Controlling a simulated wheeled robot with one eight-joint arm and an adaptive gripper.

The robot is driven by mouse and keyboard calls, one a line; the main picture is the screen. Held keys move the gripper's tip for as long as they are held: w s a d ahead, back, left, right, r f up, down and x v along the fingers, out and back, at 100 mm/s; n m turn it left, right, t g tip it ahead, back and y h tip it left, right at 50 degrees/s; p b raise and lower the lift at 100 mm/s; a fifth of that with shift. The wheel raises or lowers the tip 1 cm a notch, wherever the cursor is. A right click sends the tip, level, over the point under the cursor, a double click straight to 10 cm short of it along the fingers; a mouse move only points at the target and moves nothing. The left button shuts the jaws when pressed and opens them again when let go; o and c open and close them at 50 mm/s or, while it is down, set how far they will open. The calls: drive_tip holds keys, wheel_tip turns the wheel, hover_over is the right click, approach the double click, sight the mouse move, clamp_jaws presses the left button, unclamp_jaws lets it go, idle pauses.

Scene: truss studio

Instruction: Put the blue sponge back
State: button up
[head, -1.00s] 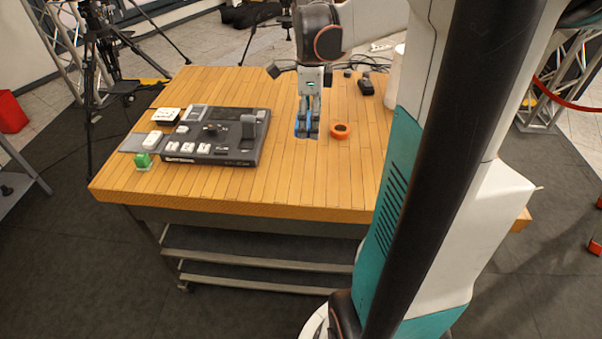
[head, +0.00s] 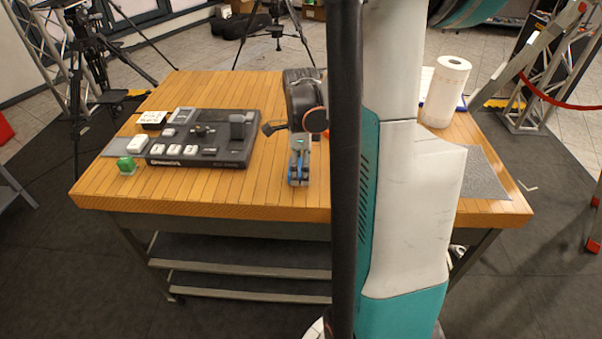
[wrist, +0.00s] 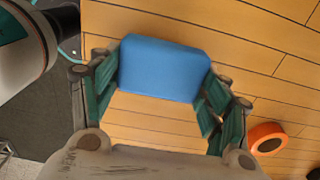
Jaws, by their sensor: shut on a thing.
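The blue sponge (wrist: 165,68) is a rounded blue block between the green-padded fingers of my gripper (wrist: 160,95) in the wrist view. The fingers press on its two ends. In the head view, my gripper (head: 298,178) points down over the wooden table, near its front edge and right of the black console. Only slivers of blue show between the fingers there. The wood shows below the sponge in the wrist view; I cannot tell how high it is held.
The black console (head: 203,140), a white block (head: 138,143) and a green block (head: 127,165) are at left. An orange ring (wrist: 268,138) lies near my gripper. A paper roll (head: 445,92) and a bare grey mat (head: 485,175) are at right, beyond my arm.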

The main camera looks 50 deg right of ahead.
sight(301, 166)
drive_tip(key=shift+f, duration=0.85)
drive_tip(key=shift+f, duration=0.1)
drive_tip(key=shift+f+b, duration=0.15)
drive_tip(key=shift+b, duration=0.15)
drive_tip(key=o, duration=1)
wheel_tip(301, 166, up, 12)
drive_tip(key=p, duration=0.4)
drive_tip(key=shift+r, duration=0.25)
